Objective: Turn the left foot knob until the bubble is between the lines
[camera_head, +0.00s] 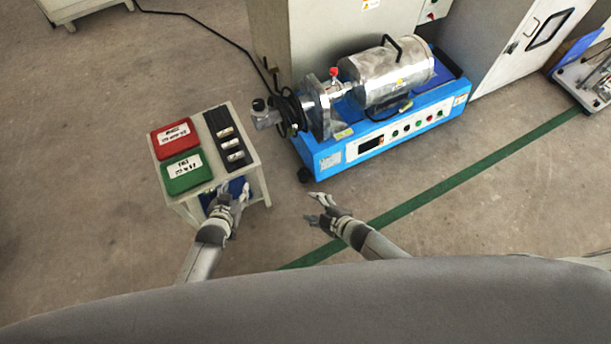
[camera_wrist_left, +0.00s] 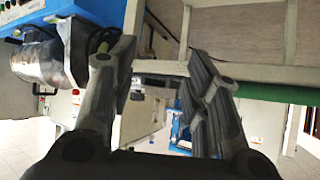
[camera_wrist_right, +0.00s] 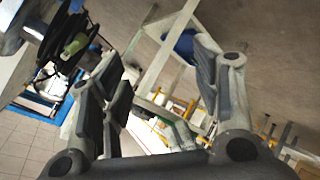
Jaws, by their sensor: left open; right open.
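A blue machine base (camera_head: 420,118) stands on the floor and carries a silver cylinder (camera_head: 392,75). A small dark foot (camera_head: 304,175) shows under its front left corner; knob detail is too small to make out. I cannot make out a bubble or lines in any view. My left gripper (camera_head: 236,193) is open and empty at the front right of a small table, left of the foot; its spread fingers also show in the left wrist view (camera_wrist_left: 162,90). My right gripper (camera_head: 317,207) is open and empty, just in front of the foot, apart from it; its fingers also show in the right wrist view (camera_wrist_right: 160,85).
The pale small table (camera_head: 226,104) holds a red bin (camera_head: 174,138), a green bin (camera_head: 187,172) and a black rack (camera_head: 215,122) with white pieces. Black cables (camera_head: 290,112) hang at the machine's left end. The floor right of my right gripper is open, crossed by a green line (camera_head: 440,180).

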